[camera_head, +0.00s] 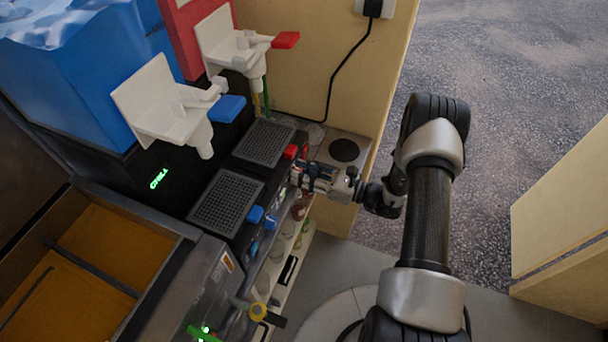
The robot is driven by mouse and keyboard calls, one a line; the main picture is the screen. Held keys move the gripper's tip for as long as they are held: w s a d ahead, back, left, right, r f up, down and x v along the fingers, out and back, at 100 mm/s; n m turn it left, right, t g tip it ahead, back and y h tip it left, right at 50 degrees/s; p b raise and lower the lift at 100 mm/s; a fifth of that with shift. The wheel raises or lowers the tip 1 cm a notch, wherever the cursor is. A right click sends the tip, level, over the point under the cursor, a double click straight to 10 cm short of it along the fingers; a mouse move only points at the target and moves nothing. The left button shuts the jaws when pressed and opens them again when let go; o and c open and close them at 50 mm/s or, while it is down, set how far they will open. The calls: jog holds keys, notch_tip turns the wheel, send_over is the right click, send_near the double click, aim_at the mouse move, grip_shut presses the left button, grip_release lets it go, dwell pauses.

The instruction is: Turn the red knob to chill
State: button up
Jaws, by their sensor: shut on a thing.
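The slush machine has a front panel below its drip trays, with a red part (290,151) at the right end of its top edge. My gripper (297,174) is at this panel, just below the red part, reaching in from the right. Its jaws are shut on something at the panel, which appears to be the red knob. The jaws hide most of the held part, and its markings and turned position cannot be read. Blue parts (255,214) show further left on the same panel.
A blue tank (75,75) and a red tank (183,30) stand behind white taps (165,105) with blue and red handles. Two grey drip trays (226,203) lie below. A black cable (345,65) hangs behind.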

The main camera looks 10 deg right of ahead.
jog(key=shift+n, duration=1)
jog(key=shift+b, duration=0.3)
jog(key=o, duration=0.7)
jog(key=shift+o, duration=0.2)
jog(key=v, duration=1.2)
jog(key=shift+r, duration=0.1)
